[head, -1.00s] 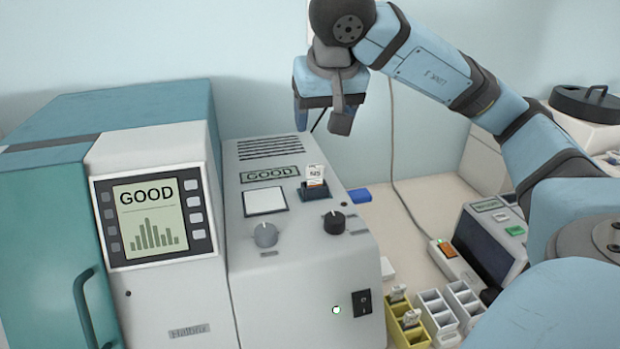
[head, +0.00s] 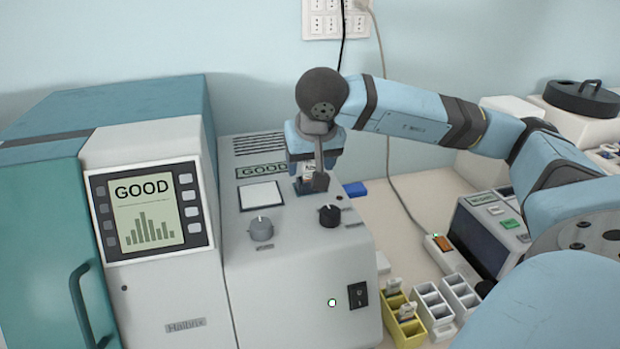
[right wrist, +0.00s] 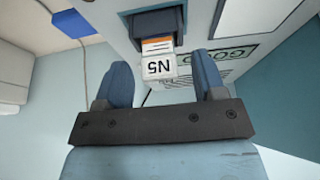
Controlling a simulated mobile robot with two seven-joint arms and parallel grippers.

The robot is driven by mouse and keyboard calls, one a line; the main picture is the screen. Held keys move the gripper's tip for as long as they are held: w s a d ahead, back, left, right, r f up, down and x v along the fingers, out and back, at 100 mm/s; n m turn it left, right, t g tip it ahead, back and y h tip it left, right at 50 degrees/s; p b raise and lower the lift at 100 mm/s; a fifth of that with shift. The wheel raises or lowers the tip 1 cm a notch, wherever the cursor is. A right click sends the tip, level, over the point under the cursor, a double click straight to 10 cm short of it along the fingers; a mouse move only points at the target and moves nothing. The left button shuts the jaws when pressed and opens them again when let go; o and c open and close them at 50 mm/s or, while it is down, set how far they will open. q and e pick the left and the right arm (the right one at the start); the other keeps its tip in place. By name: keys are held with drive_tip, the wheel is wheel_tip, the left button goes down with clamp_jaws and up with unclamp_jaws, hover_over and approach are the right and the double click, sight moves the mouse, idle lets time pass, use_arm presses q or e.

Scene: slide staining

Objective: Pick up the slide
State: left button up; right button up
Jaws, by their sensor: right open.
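The slide (right wrist: 158,66), with a white label reading "N5" and an orange band, stands in a dark slot (right wrist: 152,22) on top of the grey machine (head: 290,245). In the head view it is mostly hidden behind my right gripper (head: 312,186). That gripper is right at the slot, pointing down. In the right wrist view the two blue fingers of my right gripper (right wrist: 162,82) are apart, with the slide's label end between them and a gap on each side. My left gripper is not in view.
The machine's display (head: 145,212) and a label beside the slot read GOOD. A black knob (head: 330,215) sits just in front of the slot. A blue block (head: 355,189) lies right of the machine. Yellow (head: 404,325) and white racks (head: 433,308) stand at the lower right.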

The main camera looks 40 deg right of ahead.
drive_tip(key=shift+c, duration=0.2)
drive_tip(key=c, duration=1)
drive_tip(key=shift+c, duration=0.2)
drive_tip(key=shift+r, duration=0.3)
wheel_tip(320, 180, up, 19)
drive_tip(key=p, duration=0.3)
drive_tip(key=shift+r, duration=0.15)
